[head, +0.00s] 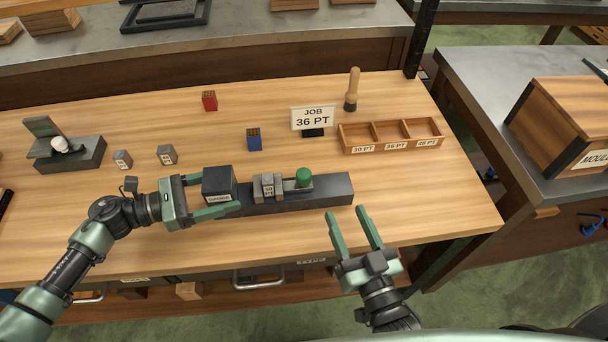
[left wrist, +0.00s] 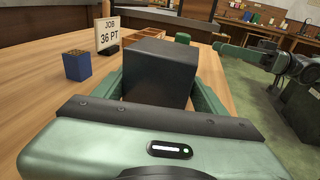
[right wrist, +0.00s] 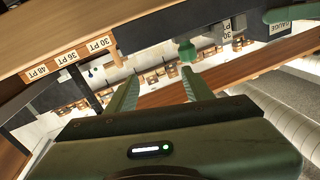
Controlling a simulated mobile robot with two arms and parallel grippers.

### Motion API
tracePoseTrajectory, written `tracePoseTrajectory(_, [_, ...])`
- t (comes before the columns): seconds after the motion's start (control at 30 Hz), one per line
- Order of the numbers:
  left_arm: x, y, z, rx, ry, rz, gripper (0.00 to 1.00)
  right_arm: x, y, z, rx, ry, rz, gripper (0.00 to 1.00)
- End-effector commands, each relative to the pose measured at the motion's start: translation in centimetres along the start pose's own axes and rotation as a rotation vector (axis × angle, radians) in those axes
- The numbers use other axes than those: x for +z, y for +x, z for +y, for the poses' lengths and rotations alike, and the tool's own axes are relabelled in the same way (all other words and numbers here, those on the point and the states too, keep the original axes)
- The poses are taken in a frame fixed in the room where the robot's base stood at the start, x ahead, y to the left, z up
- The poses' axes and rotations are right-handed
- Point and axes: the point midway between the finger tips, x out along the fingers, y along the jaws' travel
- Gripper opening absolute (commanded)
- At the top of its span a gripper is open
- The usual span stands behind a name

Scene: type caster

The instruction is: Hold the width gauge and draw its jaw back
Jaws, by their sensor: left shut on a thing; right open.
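The width gauge (head: 325,191) lies on the wooden bench, a dark rail with a tall dark block (head: 219,183) labelled GAUGE at its left end. My left gripper (head: 222,193) is shut on this block, which also shows between its fingers in the left wrist view (left wrist: 160,72). My right gripper (head: 347,214) is open and empty, in front of the rail's right end.
Behind the gauge stand a JOB 36 PT sign (head: 313,118), a blue block (head: 254,139) and a three-compartment tray (head: 391,148). A wooden-handled tool (head: 352,90) and a red block (head: 209,101) stand farther back. The bench right of the gauge is clear.

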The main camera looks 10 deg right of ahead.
Motion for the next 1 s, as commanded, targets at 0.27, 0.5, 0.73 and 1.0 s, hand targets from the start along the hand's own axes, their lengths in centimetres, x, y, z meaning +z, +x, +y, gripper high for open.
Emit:
tracePoseTrajectory(0.27, [0.0,-0.1,0.1,0.004,0.003,0.001,0.3,-0.6,0.9,-4.6,-0.084,-0.165,-0.049,0.52])
tracePoseTrajectory(0.5, [0.0,-0.1,0.1,0.004,0.003,0.001,0.3,-0.5,4.9,-4.9,-0.085,-0.166,-0.046,0.52])
tracePoseTrajectory(0.73, [0.0,-0.1,0.1,0.004,0.003,0.001,0.3,-0.2,9.3,-5.2,-0.084,-0.164,-0.048,0.52])
tracePoseTrajectory(1.0, [0.0,-0.1,0.2,0.005,0.003,0.001,0.3,0.1,12.1,-5.4,-0.083,-0.162,-0.05,0.52])
